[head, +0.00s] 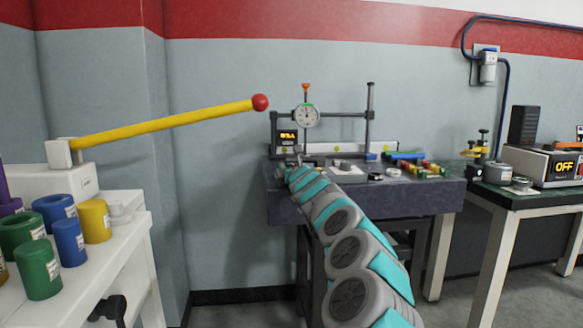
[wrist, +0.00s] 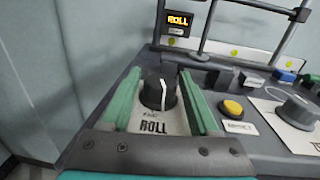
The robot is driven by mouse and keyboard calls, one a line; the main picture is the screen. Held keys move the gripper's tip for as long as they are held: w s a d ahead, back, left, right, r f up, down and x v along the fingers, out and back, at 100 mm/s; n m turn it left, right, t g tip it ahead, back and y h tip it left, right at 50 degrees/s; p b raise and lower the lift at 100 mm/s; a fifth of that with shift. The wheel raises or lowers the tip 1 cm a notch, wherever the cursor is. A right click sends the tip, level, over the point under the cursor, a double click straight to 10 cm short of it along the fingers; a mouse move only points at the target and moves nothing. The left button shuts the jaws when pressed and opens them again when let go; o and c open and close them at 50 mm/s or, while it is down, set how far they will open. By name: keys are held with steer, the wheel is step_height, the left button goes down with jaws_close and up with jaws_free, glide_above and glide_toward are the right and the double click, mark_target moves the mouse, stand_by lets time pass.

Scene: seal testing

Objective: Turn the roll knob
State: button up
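The roll knob (wrist: 158,92) is black with a white pointer line and sits on a white plate marked "ROLL" in the wrist view. My gripper (wrist: 158,75) is open, with one green finger on each side of the knob. Whether either finger touches the knob is hard to tell. In the head view my gripper (head: 292,163) is at the left end of the dark stone-like table (head: 270,200), and the knob is hidden there. A small display (wrist: 178,20) behind the knob reads "ROLL".
Right of the knob are a yellow button (wrist: 232,108) and another dark knob (wrist: 297,110) on a white plate. A dial gauge (head: 306,116) on a frame stands at the back. A yellow lever (head: 165,122) with a red ball reaches in from the left.

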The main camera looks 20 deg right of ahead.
jaws_close()
steer(key=b, duration=0.3)
steer(key=shift+w+a+f+m+h, duration=0.1)
steer(key=shift+f+m+h, duration=0.2)
steer(key=shift+f+h, duration=0.1)
steer(key=m+h+b, duration=0.1)
steer(key=b, duration=0.2)
steer(key=shift+g+h, duration=0.4)
steer(key=shift+m+g+h+b, duration=0.4)
steer(key=shift+m+h+b, duration=0.3)
steer(key=shift+h, duration=0.2)
steer(key=shift+d+r+m+g+h, duration=0.15)
steer(key=shift+m+g+h, duration=0.2)
steer(key=shift+h, duration=0.2)
steer(key=shift+d+r+m+g+h, duration=0.15)
steer(key=shift+m+g+h, duration=0.1)
steer(key=shift+m+h, duration=0.25)
steer(key=shift+a, duration=0.1)
steer(key=shift+o, duration=1.5)
jaws_free()
steer(key=shift+r, duration=0.1)
